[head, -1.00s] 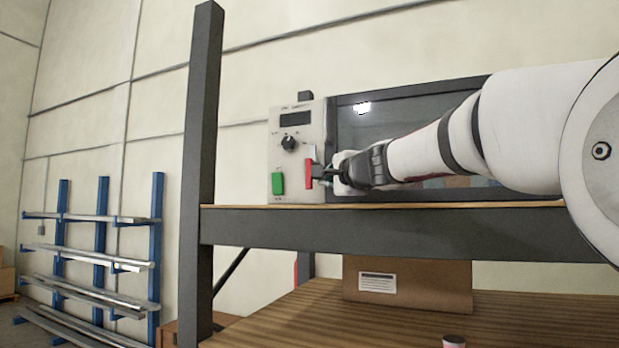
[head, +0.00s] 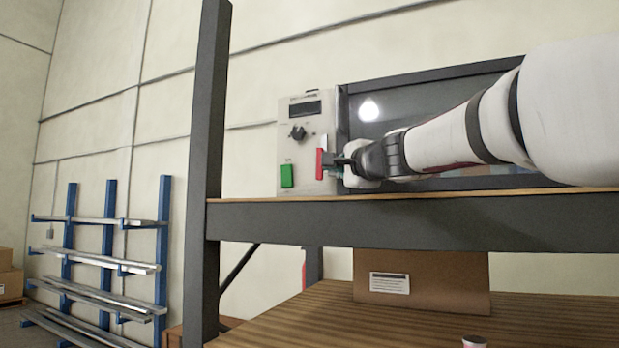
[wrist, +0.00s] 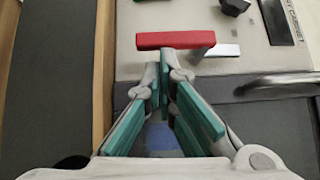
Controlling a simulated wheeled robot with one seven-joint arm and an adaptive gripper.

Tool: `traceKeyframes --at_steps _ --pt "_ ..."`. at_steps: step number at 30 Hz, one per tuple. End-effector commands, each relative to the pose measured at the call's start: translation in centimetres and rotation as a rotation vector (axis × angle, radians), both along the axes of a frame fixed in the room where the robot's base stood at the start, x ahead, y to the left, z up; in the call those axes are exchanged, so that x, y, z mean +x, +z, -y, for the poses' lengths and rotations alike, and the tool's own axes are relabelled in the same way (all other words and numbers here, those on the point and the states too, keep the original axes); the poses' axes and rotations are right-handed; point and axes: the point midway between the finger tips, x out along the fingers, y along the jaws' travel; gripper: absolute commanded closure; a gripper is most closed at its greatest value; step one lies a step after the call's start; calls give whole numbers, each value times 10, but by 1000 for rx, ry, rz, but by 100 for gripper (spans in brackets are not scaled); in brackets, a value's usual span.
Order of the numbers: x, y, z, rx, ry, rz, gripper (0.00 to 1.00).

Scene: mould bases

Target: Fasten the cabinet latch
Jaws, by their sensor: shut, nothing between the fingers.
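The cabinet's control panel (head: 293,112) is light grey and stands on the shelf left of a dark window. A red latch lever (head: 320,164) sits upright on its lower right part, beside a small pale metal plate. In the wrist view the lever (wrist: 176,40) lies across the picture, just beyond my fingertips, with the plate (wrist: 222,50) beside it. My gripper (head: 337,160) is shut and empty, at the right side of the lever. Its teal-padded fingers (wrist: 168,62) come close together at the lever's face; I cannot tell whether they touch it.
A green button (head: 287,176) and a black knob (head: 297,132) are on the panel. A grey bar handle (wrist: 278,83) lies close to my fingers. The shelf's dark front beam (head: 420,228) runs below my arm, and a dark post (head: 208,170) stands left of the panel.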

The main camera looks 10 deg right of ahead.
Motion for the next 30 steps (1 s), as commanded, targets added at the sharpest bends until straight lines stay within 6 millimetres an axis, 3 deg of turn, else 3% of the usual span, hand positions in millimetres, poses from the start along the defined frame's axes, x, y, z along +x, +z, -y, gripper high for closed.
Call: traceKeyframes --at_steps 30 --pt "9 -15 -11 176 3 132 100"
